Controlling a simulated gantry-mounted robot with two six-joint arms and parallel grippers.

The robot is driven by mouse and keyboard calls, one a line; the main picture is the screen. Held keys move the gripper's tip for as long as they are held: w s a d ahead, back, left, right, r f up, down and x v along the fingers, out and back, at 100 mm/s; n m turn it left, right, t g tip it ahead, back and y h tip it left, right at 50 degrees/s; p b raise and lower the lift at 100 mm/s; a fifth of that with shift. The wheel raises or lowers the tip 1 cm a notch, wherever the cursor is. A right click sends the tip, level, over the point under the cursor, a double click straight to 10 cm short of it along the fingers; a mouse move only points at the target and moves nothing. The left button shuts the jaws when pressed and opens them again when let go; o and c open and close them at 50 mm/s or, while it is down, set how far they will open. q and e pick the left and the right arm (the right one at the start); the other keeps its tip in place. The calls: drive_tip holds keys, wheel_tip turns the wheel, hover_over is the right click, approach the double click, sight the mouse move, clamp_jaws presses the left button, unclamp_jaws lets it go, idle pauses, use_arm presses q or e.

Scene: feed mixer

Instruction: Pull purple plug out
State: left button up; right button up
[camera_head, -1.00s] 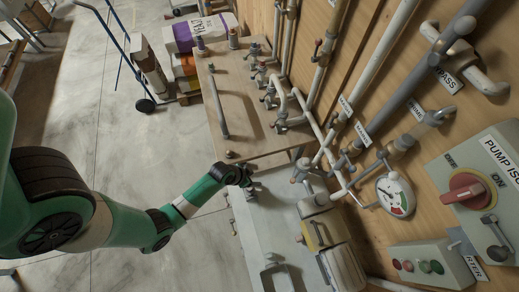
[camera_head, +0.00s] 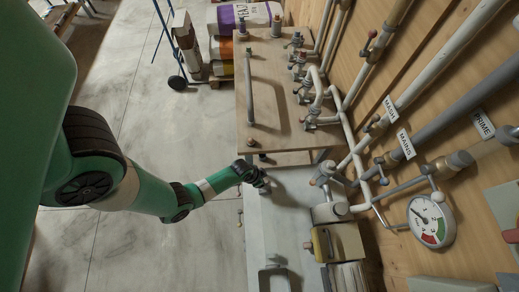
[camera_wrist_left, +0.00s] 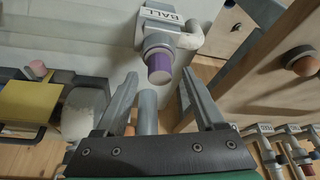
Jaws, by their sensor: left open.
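The purple plug (camera_wrist_left: 159,68) shows in the left wrist view, seated in the end of a grey fitting (camera_wrist_left: 168,35) on a pale surface. A label reading "BALL" is on that fitting. My left gripper (camera_wrist_left: 158,86) is open. In that picture its two fingers stand on either side and below the plug, with the plug showing just past the gap between the tips. I see no contact. In the head view my left gripper (camera_head: 264,187) is over the pale grey top below the wooden bench, and I cannot make out the plug there. My right gripper is not in view.
A wooden bench (camera_head: 275,95) with a grey bar handle (camera_head: 249,90) stands beyond the gripper. Pipes, valves and a pressure gauge (camera_head: 431,221) line the wooden wall at right. A yellow box (camera_head: 338,243) is near the front. Concrete floor at left is open.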

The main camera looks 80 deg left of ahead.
use_arm(q)
drive_tip(key=shift+x, duration=0.85)
clamp_jaws()
